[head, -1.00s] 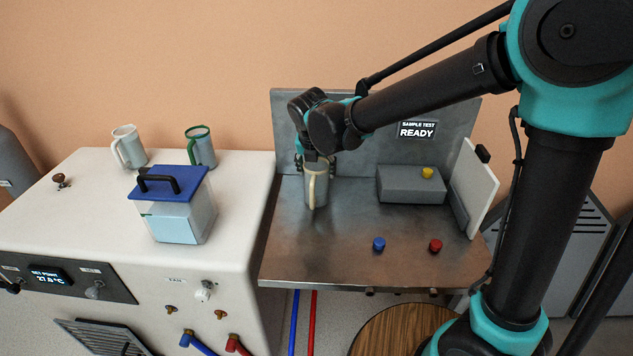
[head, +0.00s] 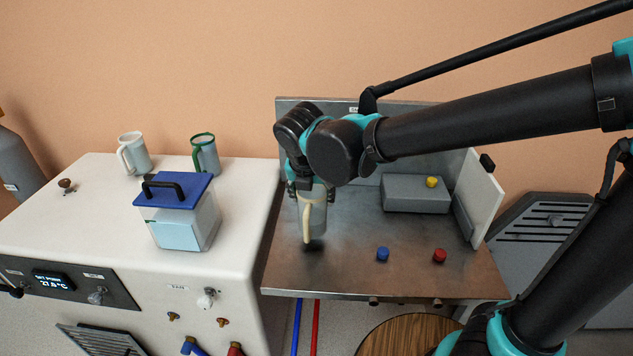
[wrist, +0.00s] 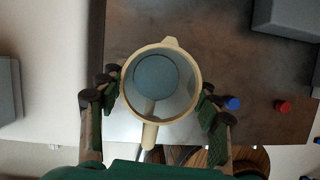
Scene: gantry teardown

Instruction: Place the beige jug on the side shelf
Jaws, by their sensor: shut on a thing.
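The beige jug (head: 314,214) has a grey body with a beige rim and handle. My gripper (head: 308,188) is shut on it from above and holds it upright over the left part of the metal bench (head: 345,262). A dark shadow shows below the jug, so it appears raised off the surface. In the wrist view the jug's round beige rim (wrist: 194,62) sits between the two fingers of my gripper (wrist: 160,100). The jug's inside looks empty. I cannot tell which surface is the side shelf.
A white cabinet (head: 95,205) at left carries a white mug (head: 136,155), a green-rimmed mug (head: 206,155) and a blue-lidded box (head: 180,225). On the bench are a grey block (head: 415,196), a blue knob (head: 382,254) and a red knob (head: 439,255). A wooden round top (head: 405,335) is below.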

